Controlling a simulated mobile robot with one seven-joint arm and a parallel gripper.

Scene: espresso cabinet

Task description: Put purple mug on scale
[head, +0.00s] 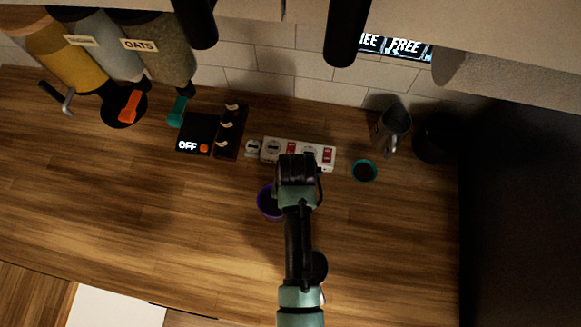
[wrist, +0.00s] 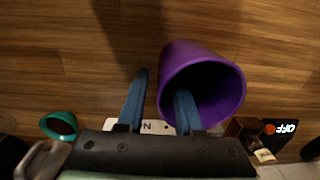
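The purple mug (head: 266,204) is on the wooden counter, partly hidden behind my gripper in the head view. In the wrist view the purple mug (wrist: 203,62) shows its open mouth. My gripper (wrist: 161,83) has two blue fingers spread apart. The left finger is outside the mug and the right one overlaps its mouth, with the near rim between them; I cannot tell whether either touches. The black scale (head: 190,134), with a lit OFF and an orange button, lies left of the mug, toward the wall. It also shows in the wrist view (wrist: 279,138), and its top looks empty.
A dark holder (head: 228,132) stands beside the scale. A white power strip (head: 281,149) lies behind my gripper. A teal cup (head: 363,171) and a metal pitcher (head: 393,128) are to the right. Dispensers (head: 165,55) hang at upper left. The left counter is clear.

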